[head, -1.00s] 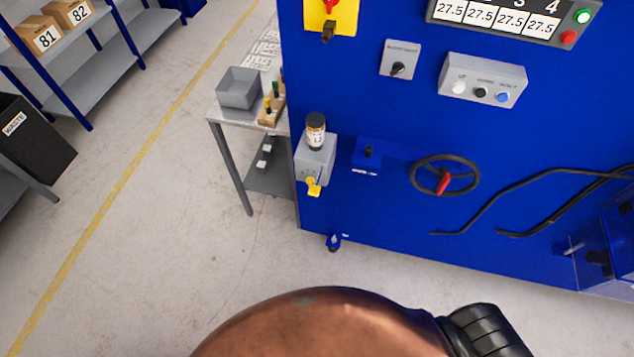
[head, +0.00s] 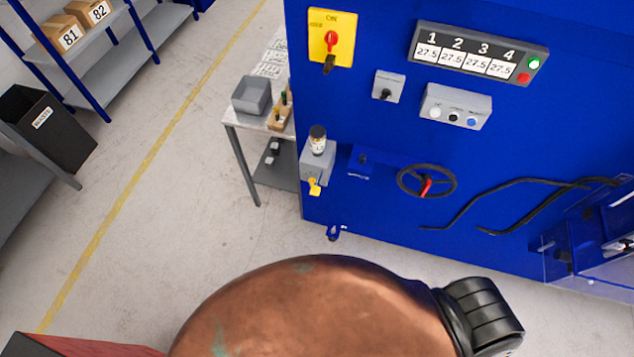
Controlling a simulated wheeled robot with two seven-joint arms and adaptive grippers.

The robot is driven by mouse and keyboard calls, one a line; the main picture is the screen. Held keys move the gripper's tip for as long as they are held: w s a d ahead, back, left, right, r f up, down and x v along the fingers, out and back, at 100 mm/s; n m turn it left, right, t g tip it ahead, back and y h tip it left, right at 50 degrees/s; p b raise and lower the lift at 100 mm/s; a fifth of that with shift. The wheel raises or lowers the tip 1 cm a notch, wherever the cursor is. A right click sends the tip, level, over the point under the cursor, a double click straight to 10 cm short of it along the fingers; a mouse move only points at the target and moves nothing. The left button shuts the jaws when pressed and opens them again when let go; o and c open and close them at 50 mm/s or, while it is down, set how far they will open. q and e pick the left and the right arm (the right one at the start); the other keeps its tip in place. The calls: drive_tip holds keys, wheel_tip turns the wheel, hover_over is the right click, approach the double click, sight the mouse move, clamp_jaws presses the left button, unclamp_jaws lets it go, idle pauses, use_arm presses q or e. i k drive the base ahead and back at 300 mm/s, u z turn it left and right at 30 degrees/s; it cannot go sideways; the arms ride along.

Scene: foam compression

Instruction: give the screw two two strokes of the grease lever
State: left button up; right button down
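A grey grease unit (head: 316,160) with a dark-capped reservoir (head: 318,140) is mounted at the left edge of the blue machine (head: 380,110). A yellow lever (head: 314,187) hangs at the unit's lower front. A display (head: 478,52) with columns 1 to 4 reads 27.5 in each. Which part is screw two cannot be told apart in this view.
A handwheel (head: 427,181) with a red grip and dark hoses (head: 510,195) are on the machine front. A small side table (head: 238,116) with a grey bin (head: 252,95) stands left of the machine. Shelves and a waste bin (head: 45,128) stand far left. The floor between is clear.

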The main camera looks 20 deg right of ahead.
sight(315, 190)
drive_tip(key=z, duration=3.3)
drive_tip(key=k, duration=0.6)
drive_tip(key=u, duration=2.15)
drive_tip(key=i, duration=0.5)
